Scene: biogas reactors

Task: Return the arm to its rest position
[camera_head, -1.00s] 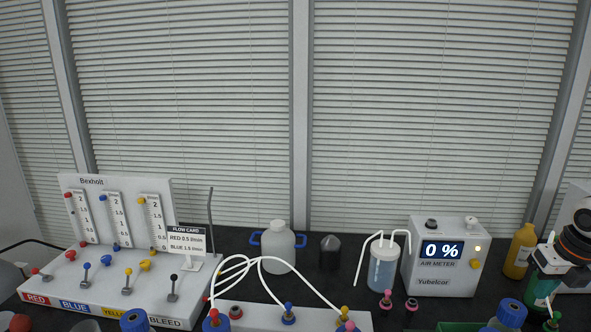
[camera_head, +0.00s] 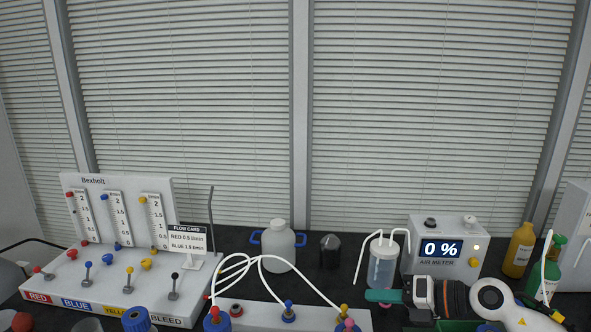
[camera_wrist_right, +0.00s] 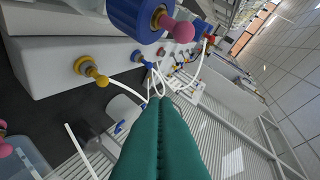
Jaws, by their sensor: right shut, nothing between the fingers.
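My right arm (camera_head: 497,302) reaches in from the lower right in the head view, with its white and black links low over the bench. My right gripper (camera_head: 368,296) has teal fingers that point left, in front of the air meter and the clear bottle. In the right wrist view the two teal fingers (camera_wrist_right: 160,112) lie together, shut with nothing between them. My left gripper is in neither view now.
A white air meter (camera_head: 446,250) reading 0 % and a clear bottle with bent tubes (camera_head: 382,268) stand just behind the gripper. White tubes (camera_head: 262,262) loop over the reactor block (camera_head: 262,315) to its left. Green (camera_head: 545,278) and amber (camera_head: 519,250) bottles stand at right.

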